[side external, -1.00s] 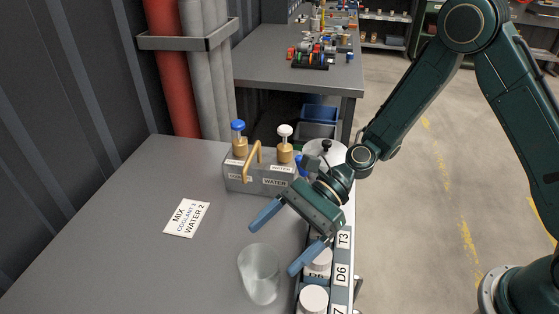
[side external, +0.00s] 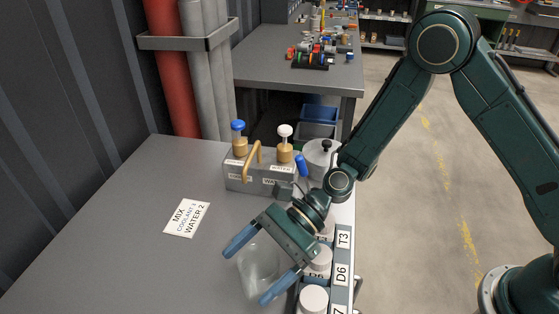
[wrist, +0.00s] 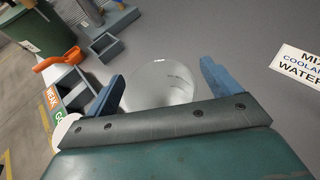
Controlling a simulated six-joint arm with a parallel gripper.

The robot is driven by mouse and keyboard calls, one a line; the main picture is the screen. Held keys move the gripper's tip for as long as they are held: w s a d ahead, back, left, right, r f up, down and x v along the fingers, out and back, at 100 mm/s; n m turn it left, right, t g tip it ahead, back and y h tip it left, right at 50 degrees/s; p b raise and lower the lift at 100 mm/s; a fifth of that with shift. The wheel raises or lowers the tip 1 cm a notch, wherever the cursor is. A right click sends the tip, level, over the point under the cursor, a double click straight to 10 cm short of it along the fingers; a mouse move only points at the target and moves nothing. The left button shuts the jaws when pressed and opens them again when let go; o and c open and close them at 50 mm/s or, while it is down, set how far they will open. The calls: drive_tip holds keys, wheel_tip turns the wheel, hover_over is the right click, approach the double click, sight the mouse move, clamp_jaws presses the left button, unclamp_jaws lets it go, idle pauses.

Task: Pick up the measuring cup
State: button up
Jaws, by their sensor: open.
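The measuring cup (side external: 259,272) is a clear, colourless vessel on the grey table, near the front. It also shows in the wrist view (wrist: 162,86), between the fingers and partly hidden by the gripper body. My gripper (side external: 249,277) is open, with its blue fingertips on either side of the cup in the side view. In the wrist view my gripper (wrist: 160,88) has the cup between its fingers, nearer the left finger. I cannot tell whether a finger touches it. Nothing is held.
A grey caddy (side external: 235,182) with a tan handle holds two dispensers behind the gripper. A white card (side external: 187,218) reading MIX COOLANT 1 WATER 2 lies to the left. Labelled bins with white-lidded jars (side external: 313,299) line the right edge.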

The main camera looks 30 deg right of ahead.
drive_tip(key=shift+a+f, duration=0.15)
drive_tip(key=shift+a, duration=0.2)
drive_tip(key=c, duration=1.1)
drive_tip(key=shift+o, duration=0.2)
drive_tip(key=shift+r, duration=0.25)
wheel_tip(320, 180, up, 20)
drive_tip(key=shift+f, duration=0.2)
idle(0.5)
